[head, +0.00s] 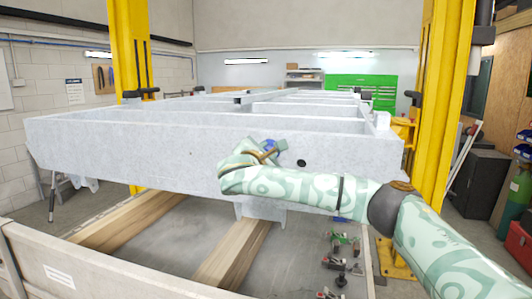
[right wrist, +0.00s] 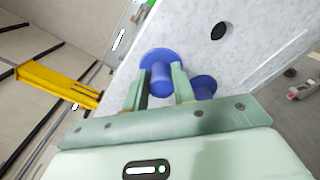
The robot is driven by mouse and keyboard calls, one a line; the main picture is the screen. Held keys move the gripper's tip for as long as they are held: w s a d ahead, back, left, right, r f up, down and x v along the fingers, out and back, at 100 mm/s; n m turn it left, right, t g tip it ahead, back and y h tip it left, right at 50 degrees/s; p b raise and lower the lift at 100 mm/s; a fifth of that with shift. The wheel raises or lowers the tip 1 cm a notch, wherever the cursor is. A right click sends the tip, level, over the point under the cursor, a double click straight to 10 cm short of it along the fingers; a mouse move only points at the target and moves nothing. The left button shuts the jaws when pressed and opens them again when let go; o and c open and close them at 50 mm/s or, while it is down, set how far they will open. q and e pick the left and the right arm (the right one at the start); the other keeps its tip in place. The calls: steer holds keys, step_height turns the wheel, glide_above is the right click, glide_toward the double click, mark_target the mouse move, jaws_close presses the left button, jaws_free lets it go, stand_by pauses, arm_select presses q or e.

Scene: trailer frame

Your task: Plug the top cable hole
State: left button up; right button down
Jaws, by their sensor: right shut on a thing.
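The pale grey trailer frame (head: 120,143) fills the middle of the head view. A dark, open round hole (head: 301,163) shows in its front face, right of my right gripper (head: 266,151). This open hole is also in the right wrist view (right wrist: 218,31). My right gripper (right wrist: 160,75) is shut on a blue plug (right wrist: 160,80), its wide round flange on the frame side. I cannot tell whether the flange touches the face. A second blue plug (right wrist: 205,85) sits at the face beside the right finger, partly hidden. My left gripper is not in view.
Yellow lift posts (head: 130,60) stand left and right (head: 446,90) of the frame. Wooden beams (head: 135,220) lie below it. Clamps and small tools (head: 335,265) lie on the surface at lower right. A green tool cabinet (head: 363,90) stands at the back.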

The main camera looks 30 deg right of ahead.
steer(key=shift+w+d+r, duration=0.1)
steer(key=shift+w+d, duration=0.2)
steer(key=shift+d, duration=0.15)
steer(key=shift+w+d+r+p, duration=0.1)
steer(key=shift+p, duration=0.2)
steer(key=shift+w+d, duration=0.1)
steer(key=c, duration=1.1)
jaws_free()
steer(key=shift+w+d, duration=0.2)
steer(key=shift+d+f, duration=0.1)
steer(key=shift+f, duration=0.1)
steer(key=shift+b+v, duration=2.05)
steer(key=shift+v, duration=6.1)
